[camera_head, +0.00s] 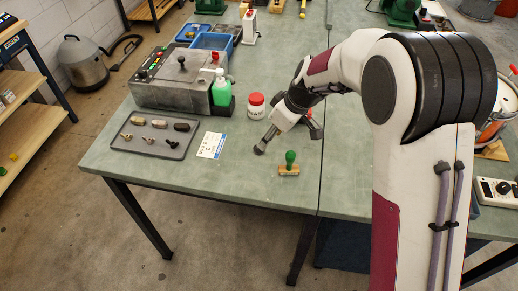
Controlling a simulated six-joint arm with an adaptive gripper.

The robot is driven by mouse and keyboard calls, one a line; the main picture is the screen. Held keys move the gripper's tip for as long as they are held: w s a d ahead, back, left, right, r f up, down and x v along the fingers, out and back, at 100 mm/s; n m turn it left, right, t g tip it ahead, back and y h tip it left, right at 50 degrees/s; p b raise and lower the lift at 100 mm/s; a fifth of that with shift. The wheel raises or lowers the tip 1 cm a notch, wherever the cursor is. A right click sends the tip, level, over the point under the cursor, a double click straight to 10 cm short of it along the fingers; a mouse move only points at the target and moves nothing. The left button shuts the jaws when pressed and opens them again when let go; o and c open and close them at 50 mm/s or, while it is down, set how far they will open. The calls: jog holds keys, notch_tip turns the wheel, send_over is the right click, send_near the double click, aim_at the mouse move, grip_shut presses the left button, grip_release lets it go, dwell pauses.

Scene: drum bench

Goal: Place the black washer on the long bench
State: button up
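The green-topped bench (230,190) fills the middle of the view, with a seam separating it from a similar top on the right; I cannot tell which one is the long bench. My gripper (260,149) points down and left, low over the bench between the white jar and the stamp. Its dark tip is small, and I cannot see whether the fingers are open or hold anything. I cannot make out a black washer; it may be hidden by my arm or too small to tell.
A dark tray (120,148) holds several small parts. Near my gripper are a red-lidded white jar (256,108), a green-handled stamp (290,160) and a white card (212,145). A green bottle (221,90) stands by a grey machine (172,85).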

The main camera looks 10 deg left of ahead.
aim_at(259, 150)
jog(key=shift+x, duration=0.8)
jog(key=shift+a+x, duration=0.15)
jog(key=shift+x, duration=0.75)
jog(key=shift+a+x, duration=0.15)
jog(key=shift+x, duration=0.8)
jog(key=shift+a+f, duration=0.25)
jog(key=shift+f, duration=0.35)
jog(key=c, duration=0.7)
jog(key=shift+c, duration=0.5)
